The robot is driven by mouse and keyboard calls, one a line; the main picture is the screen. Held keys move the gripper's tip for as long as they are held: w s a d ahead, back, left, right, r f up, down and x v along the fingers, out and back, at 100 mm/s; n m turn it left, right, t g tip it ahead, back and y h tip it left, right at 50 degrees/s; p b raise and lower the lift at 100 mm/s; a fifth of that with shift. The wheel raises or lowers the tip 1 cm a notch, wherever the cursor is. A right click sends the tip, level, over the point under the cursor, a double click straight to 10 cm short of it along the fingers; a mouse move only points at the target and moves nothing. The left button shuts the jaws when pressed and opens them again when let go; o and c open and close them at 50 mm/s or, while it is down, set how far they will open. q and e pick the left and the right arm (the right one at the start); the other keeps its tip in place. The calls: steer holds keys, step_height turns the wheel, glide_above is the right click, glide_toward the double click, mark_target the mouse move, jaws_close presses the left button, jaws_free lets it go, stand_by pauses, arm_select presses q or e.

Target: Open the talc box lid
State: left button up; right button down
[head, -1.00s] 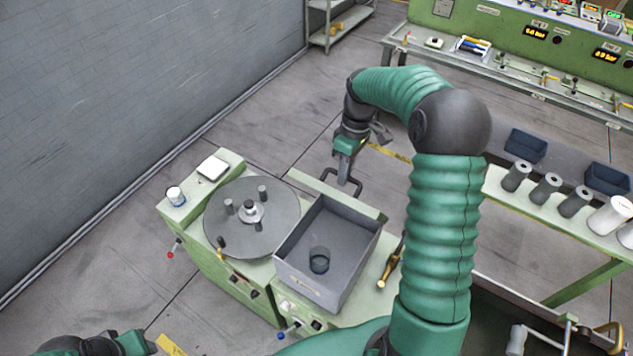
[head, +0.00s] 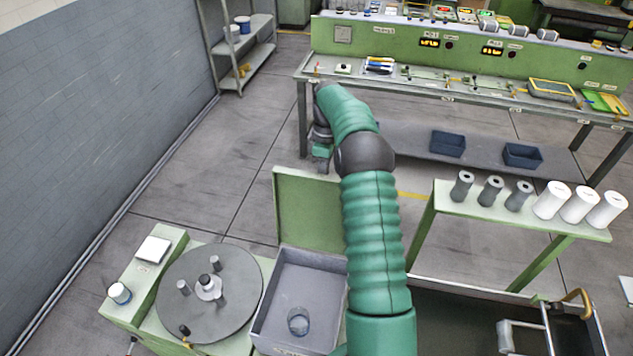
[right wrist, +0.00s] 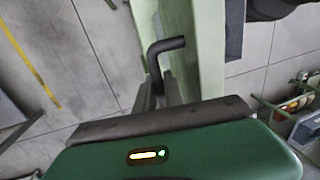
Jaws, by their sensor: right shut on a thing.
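The talc box (head: 262,318) is an open-topped grey bin at the bottom centre of the head view, with a glass-like cup (head: 298,321) inside. Its green lid (head: 307,212) stands raised at the box's far edge, its broad face in view. My right gripper (head: 322,166) is at the lid's upper edge, partly hidden there by my arm. In the right wrist view, my right gripper (right wrist: 157,88) is shut on the dark bent lid handle (right wrist: 168,45), beside the pale green lid edge (right wrist: 205,50). My left gripper is out of view.
A round turntable (head: 210,290) with small posts adjoins the box on the left. A green bench (head: 520,212) with grey and white cylinders stands at right. A control bench (head: 450,92) lies behind. Open floor lies beyond the lid.

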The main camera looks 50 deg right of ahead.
steer(key=shift+w+d+f, duration=0.1)
steer(key=shift+w, duration=0.1)
steer(key=shift+s+a+r, duration=0.1)
steer(key=shift+a+r, duration=0.1)
steer(key=shift+a, duration=0.05)
steer(key=c, duration=1.5)
jaws_free()
steer(key=shift+a, duration=0.15)
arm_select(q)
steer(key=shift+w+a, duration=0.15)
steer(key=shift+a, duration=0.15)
arm_select(e)
steer(key=shift+o, duration=0.2)
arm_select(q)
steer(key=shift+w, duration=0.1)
arm_select(e)
steer(key=shift+w+d, duration=0.2)
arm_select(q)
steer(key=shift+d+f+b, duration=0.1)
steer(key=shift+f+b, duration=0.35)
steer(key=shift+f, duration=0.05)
arm_select(e)
step_height(320, 180, up, 7)
steer(key=d, duration=0.1)
steer(key=shift+w, duration=0.4)
steer(key=shift+d, duration=0.15)
